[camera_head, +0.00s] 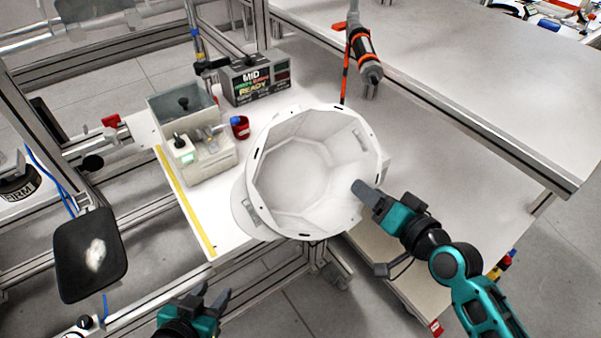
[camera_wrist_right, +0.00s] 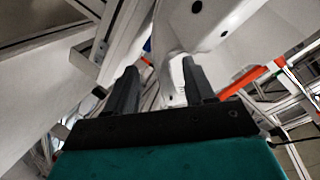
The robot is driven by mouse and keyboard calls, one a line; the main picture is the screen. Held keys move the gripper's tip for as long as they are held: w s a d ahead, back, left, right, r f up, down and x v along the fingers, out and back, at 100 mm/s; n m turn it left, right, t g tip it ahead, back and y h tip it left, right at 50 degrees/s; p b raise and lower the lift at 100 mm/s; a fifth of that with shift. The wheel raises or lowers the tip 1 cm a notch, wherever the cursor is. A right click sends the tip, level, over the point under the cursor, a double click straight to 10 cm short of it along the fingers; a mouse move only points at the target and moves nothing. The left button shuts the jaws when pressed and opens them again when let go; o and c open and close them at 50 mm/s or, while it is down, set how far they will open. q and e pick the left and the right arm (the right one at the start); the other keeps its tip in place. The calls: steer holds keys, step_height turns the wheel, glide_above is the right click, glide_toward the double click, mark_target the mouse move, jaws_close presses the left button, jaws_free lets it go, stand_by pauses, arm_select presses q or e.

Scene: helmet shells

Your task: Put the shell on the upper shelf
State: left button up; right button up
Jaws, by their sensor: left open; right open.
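The white helmet shell (camera_head: 300,175) rests with its hollow side facing up on a white worktop (camera_head: 205,215), close to its front edge. My right gripper (camera_head: 366,192) is at the shell's right rim, open. In the right wrist view the shell (camera_wrist_right: 190,25) lies just ahead of and partly between the two open fingers (camera_wrist_right: 160,85); I cannot tell if they touch it. My left gripper (camera_head: 212,297) is open and empty at the bottom, in front of the worktop and apart from the shell. A broad white raised surface (camera_head: 455,65), perhaps the upper shelf, spans the upper right.
A clear-walled fixture (camera_head: 195,140) and a box with a lit "READY" panel (camera_head: 258,80) stand behind the shell at left. An orange-banded tool (camera_head: 364,55) hangs behind the shell. The raised surface is mostly bare.

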mark_target(342, 166)
steer(key=x, duration=0.5)
steer(key=shift+w+r, duration=0.15)
steer(key=shift+r, duration=0.2)
steer(key=shift+d, duration=0.1)
steer(key=shift+c, duration=0.3)
jaws_close()
